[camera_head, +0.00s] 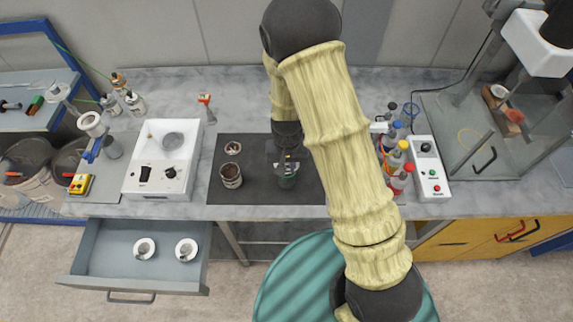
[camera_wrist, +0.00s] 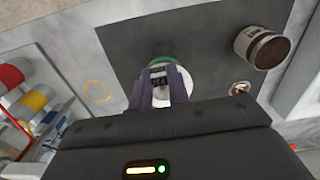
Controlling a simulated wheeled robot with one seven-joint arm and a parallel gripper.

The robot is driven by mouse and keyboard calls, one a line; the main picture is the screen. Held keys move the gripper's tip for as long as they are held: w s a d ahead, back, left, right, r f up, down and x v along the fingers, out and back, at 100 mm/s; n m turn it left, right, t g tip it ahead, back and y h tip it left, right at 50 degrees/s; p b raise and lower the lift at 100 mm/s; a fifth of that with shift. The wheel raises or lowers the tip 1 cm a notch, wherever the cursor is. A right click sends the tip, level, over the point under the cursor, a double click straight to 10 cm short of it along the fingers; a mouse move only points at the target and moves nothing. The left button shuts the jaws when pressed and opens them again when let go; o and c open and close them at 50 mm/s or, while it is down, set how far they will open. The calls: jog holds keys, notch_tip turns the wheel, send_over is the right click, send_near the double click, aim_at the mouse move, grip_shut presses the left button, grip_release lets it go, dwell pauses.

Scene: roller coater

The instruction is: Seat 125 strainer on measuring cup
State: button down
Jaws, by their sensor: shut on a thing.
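My gripper (camera_wrist: 162,90) is shut on the dark tab, with printed figures, of a white round strainer (camera_wrist: 159,76). The figures are too blurred to read surely. A dark cup with green on it, the likely measuring cup (camera_head: 288,181), stands on the black mat under my gripper (camera_head: 287,163). Its green part (camera_wrist: 161,52) shows beyond the strainer in the wrist view. The strainer overlaps it there, and I cannot tell whether they touch. My fingers and wrist hide part of both.
A brown-filled can (camera_head: 231,176) and a small brown-topped item (camera_head: 233,148) stand left on the black mat (camera_head: 250,190). Colored bottles (camera_head: 397,158) and a control box (camera_head: 430,168) are at right. The open drawer (camera_head: 110,262) holds two white strainers (camera_head: 144,245) (camera_head: 186,246).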

aim_at(287, 173)
jog(key=shift+w+f, duration=0.1)
jog(key=shift+f, duration=0.15)
dwell(0.3)
jog(key=shift+s+f+b, duration=0.2)
jog(key=shift+b, duration=0.15)
jog(key=shift+w+f+b, duration=0.1)
jog(key=shift+f+b, duration=0.85)
jog(key=shift+f, duration=0.35)
jog(key=shift+f, duration=0.1)
dwell(0.4)
jog(key=shift+s+f+b, duration=0.2)
jog(key=shift+f+b, duration=0.1)
jog(key=shift+b, duration=0.05)
